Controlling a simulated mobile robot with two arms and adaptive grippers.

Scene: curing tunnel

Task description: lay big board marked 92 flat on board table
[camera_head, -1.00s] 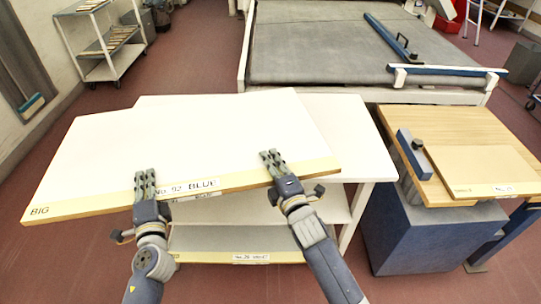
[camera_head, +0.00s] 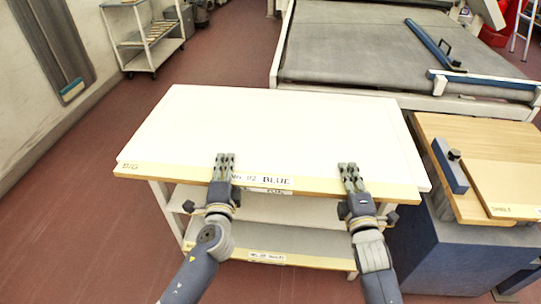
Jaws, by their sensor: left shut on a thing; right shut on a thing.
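The big board (camera_head: 270,130) is white with a yellow front edge strip that reads "BIG" and "No. 92 BLUE". It lies over the top of the white board table (camera_head: 430,183), covering nearly all of it; whether it rests fully on the top or hovers slightly, I cannot tell. My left gripper (camera_head: 224,165) is shut on the board's front edge left of the middle. My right gripper (camera_head: 350,174) is shut on the same edge right of the middle. The table's lower shelves (camera_head: 280,240) show below the board.
A wooden-topped bench (camera_head: 455,130) with a blue base and a smaller board stands close on the right. The grey conveyor bed (camera_head: 360,60) is behind. A shelved trolley (camera_head: 140,35) stands at the back left. The red floor at left is clear.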

